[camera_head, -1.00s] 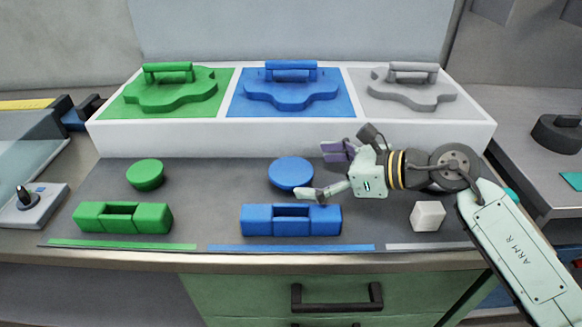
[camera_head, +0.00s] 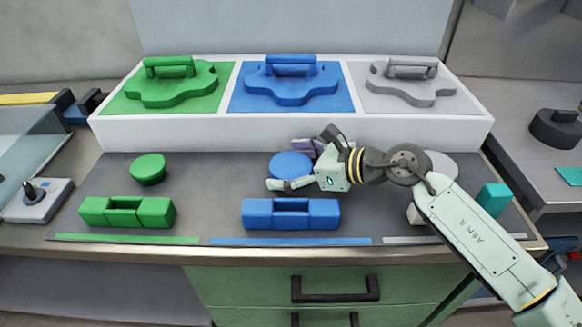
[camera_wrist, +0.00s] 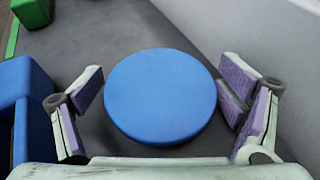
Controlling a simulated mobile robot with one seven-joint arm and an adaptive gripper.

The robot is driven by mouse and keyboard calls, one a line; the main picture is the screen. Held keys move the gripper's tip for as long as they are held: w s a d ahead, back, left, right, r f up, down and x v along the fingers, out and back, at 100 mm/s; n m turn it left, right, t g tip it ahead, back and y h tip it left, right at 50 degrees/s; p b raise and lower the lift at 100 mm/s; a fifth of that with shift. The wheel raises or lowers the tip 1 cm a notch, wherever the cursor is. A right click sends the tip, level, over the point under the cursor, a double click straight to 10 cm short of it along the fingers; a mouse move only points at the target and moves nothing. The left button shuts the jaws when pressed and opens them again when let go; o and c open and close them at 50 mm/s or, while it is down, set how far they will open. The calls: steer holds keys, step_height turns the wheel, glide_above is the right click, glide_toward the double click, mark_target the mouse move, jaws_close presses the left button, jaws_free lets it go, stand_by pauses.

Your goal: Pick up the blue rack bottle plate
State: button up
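A round blue disc (camera_head: 291,165) lies on the dark mat in the head view, behind a notched blue block (camera_head: 291,214). In the wrist view the disc (camera_wrist: 160,95) fills the middle. My gripper (camera_head: 289,167) is open, with its purple-padded fingers on either side of the disc. In the wrist view my gripper (camera_wrist: 161,90) shows the disc between the pads; I cannot tell whether they touch it. A wavy blue plate with a handle (camera_head: 291,90) sits on the blue section of the white rack (camera_head: 290,133). Which blue piece is the bottle plate is not marked.
A green disc (camera_head: 148,169) and green block (camera_head: 126,212) lie to the left. Grey pieces lie to the right, partly behind my arm. A teal block (camera_head: 494,200) stands at the right. The white rack's front wall is close behind the blue disc.

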steer(key=c, duration=1)
steer(key=shift+o, duration=0.2)
